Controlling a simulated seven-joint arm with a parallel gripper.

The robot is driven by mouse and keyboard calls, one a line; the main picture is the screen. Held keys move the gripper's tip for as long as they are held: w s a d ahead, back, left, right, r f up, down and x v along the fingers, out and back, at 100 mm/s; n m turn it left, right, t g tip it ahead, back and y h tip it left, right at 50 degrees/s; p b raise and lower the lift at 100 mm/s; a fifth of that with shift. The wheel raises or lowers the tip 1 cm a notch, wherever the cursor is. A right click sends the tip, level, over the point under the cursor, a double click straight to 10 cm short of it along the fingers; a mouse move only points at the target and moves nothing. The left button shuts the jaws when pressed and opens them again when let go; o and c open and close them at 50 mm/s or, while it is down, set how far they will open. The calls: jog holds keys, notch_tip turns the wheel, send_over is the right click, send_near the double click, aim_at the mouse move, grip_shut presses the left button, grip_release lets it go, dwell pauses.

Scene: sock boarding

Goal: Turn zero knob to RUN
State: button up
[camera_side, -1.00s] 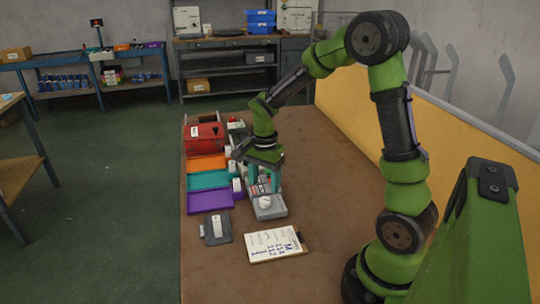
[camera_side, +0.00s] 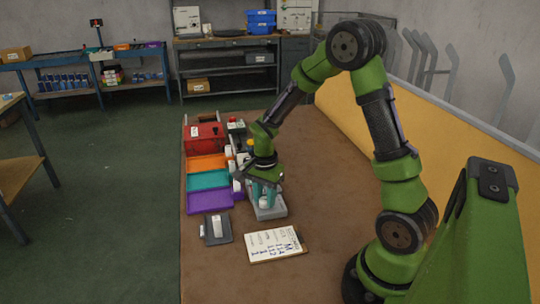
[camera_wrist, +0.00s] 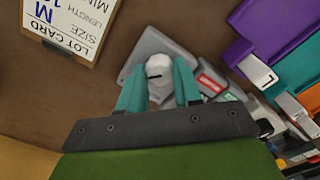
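The zero knob (camera_wrist: 158,68) is a round white knob with a dark mark at its left edge in the wrist view. It sits on a grey gauge box (camera_wrist: 135,52), which stands on the brown table in the side view (camera_side: 270,213). My gripper (camera_wrist: 159,75) is over the box with one teal finger on each side of the knob. The fingers are apart and very close to the knob's sides; whether they press on it I cannot tell. The side view shows my gripper (camera_side: 264,200) low at the knob. I cannot read any RUN marking.
A lot card clipboard (camera_side: 274,244) lies in front of the box, and a dark grey device (camera_side: 217,229) lies front left. Purple (camera_side: 209,201), teal (camera_side: 208,180) and orange (camera_side: 207,162) trays stand to the left, with a red box (camera_side: 204,136) behind. The table's right side is clear.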

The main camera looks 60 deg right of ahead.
jog(key=shift+c, duration=1)
jog(key=shift+n, duration=0.3)
jog(key=n, duration=0.3)
jog(key=shift+n, duration=0.3)
jog(key=n, duration=0.4)
jog(key=shift+n, duration=0.3)
jog(key=n, duration=0.9)
jog(key=shift+r, duration=0.1)
jog(key=o, duration=1)
